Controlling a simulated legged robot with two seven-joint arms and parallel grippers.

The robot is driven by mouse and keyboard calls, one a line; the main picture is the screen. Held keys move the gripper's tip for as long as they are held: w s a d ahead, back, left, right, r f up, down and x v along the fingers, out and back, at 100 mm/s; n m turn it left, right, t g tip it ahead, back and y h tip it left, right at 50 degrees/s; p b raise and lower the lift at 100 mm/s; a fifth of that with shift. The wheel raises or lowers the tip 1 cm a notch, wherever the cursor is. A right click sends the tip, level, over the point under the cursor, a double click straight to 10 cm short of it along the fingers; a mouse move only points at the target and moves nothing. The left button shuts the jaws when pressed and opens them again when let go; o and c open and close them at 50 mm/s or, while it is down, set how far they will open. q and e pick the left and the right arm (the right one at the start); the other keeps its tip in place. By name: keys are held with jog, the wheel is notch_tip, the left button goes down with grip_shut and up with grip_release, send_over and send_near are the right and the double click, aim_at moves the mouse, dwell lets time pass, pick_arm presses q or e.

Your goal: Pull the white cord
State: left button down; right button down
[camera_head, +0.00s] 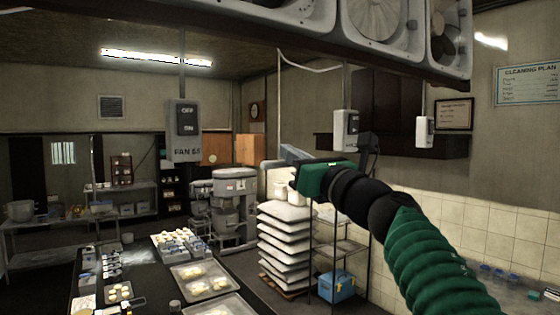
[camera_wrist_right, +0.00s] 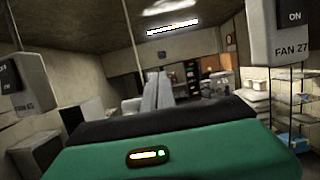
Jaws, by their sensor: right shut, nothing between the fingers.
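A thin white cord (camera_head: 310,69) sags in a curve below the fan housing in the head view, and a thin line drops from its left end. A thin pale line, possibly the cord, also runs down the upper left of the right wrist view. My right gripper (camera_head: 287,153) reaches in from the right on a green and black arm, below the cord and apart from its curve. Its grey fingers are shut and empty, and they also show in the right wrist view (camera_wrist_right: 158,88). My left gripper is in neither view.
A switch box marked FAN (camera_head: 184,130) hangs at left centre, and another box (camera_head: 346,130) hangs behind my arm. A fan housing (camera_head: 325,25) spans the top right. A tray-covered table (camera_head: 88,295) is below left. Stacked white sacks (camera_head: 284,235) stand below the gripper.

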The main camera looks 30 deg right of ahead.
jog(key=shift+r+p, duration=2.25)
jog(key=shift+r, duration=0.3)
jog(key=shift+f, duration=0.1)
jog(key=b+v, duration=0.4)
jog(key=v, duration=0.5)
jog(key=shift+b, duration=0.35)
